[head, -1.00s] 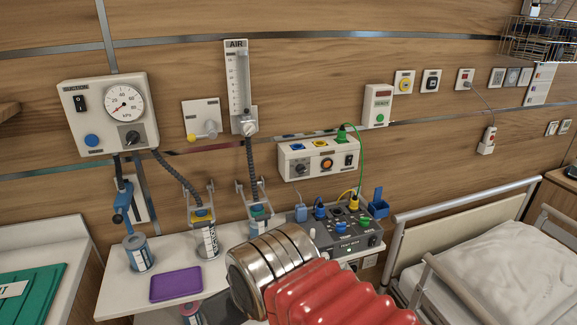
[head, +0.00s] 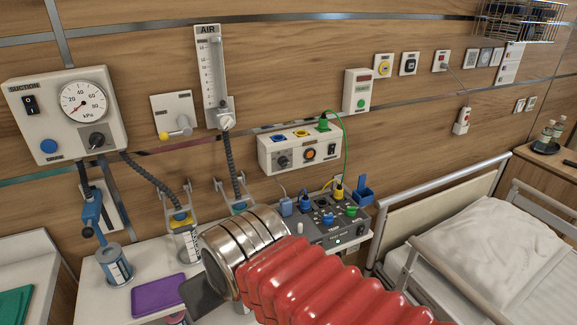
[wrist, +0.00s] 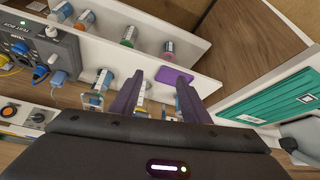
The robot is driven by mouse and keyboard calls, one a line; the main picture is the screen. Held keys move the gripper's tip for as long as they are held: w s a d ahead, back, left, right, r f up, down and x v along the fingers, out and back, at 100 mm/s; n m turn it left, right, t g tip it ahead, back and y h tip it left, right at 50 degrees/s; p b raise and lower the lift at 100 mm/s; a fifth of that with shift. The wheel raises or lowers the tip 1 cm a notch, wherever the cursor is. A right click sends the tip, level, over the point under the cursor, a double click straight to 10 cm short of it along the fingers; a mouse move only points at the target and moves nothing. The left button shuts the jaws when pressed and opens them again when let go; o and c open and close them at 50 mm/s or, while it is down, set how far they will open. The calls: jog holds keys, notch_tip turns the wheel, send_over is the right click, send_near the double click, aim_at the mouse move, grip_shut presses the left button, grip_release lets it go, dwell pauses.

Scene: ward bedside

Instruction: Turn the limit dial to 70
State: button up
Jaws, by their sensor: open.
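Black dials show on two wall units, and their small labels are unreadable, so I cannot tell which is the limit dial. One dial (head: 97,140) is on the white suction unit (head: 62,125), below its round kPa gauge (head: 83,101). Another dial (head: 283,160) is on the white box with coloured sockets. In the head view my gripper is mostly hidden behind my arm, low and in front of the shelf, apart from both dials. In the wrist view my gripper (wrist: 160,82) is open and empty, its two dark fingers spread above the shelf.
A test box (head: 335,232) with plugs and cables stands on the shelf below the socket box (head: 262,165). Canisters (head: 115,266) and a purple pad (head: 160,294) are nearby. Hoses hang below the wall units. A bed rail (head: 395,268) stands at right.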

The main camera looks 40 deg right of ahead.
jog(key=w+d+m+t+h, duration=0.25)
jog(key=w+d+m, duration=0.25)
jog(key=w+d, duration=0.45)
jog(key=m+t+h, duration=0.2)
jog(key=m+t, duration=0.7)
jog(key=m, duration=0.3)
send_near(288, 163)
jog(key=v, duration=0.5)
jog(key=shift+a+f, duration=0.1)
jog(key=shift+a, duration=0.05)
jog(key=shift+w, duration=0.2)
jog(key=shift+h, duration=0.25)
jog(key=x, duration=1.3)
jog(key=shift+w, duration=0.3)
